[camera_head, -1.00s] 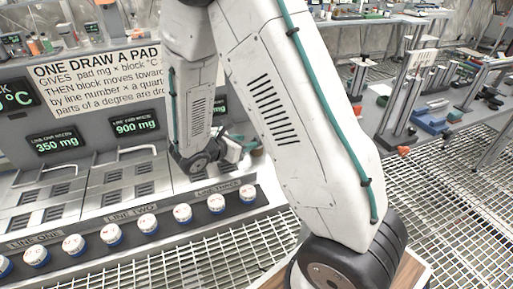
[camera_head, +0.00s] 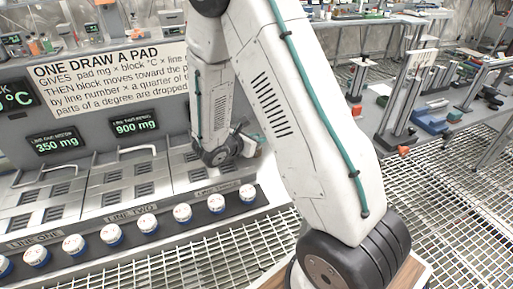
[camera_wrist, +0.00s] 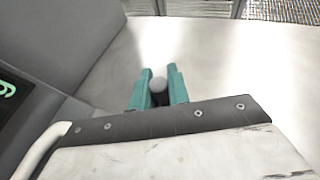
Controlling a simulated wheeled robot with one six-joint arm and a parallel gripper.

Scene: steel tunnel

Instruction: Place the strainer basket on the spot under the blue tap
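My gripper (camera_wrist: 158,90) has two teal fingers, seen in the wrist view over a smooth pale surface. In the head view my gripper (camera_head: 249,146) is small and partly hidden by my wrist, above the right end of the steel counter (camera_head: 107,176). I can make out neither a strainer basket nor a blue tap in these frames.
A row of white-topped knobs with blue bases (camera_head: 147,222) lines the counter's front. A sign (camera_head: 110,80) and green displays (camera_head: 134,126) stand behind. A bench with stands and a blue block (camera_head: 431,122) is at the right. Grating covers the floor.

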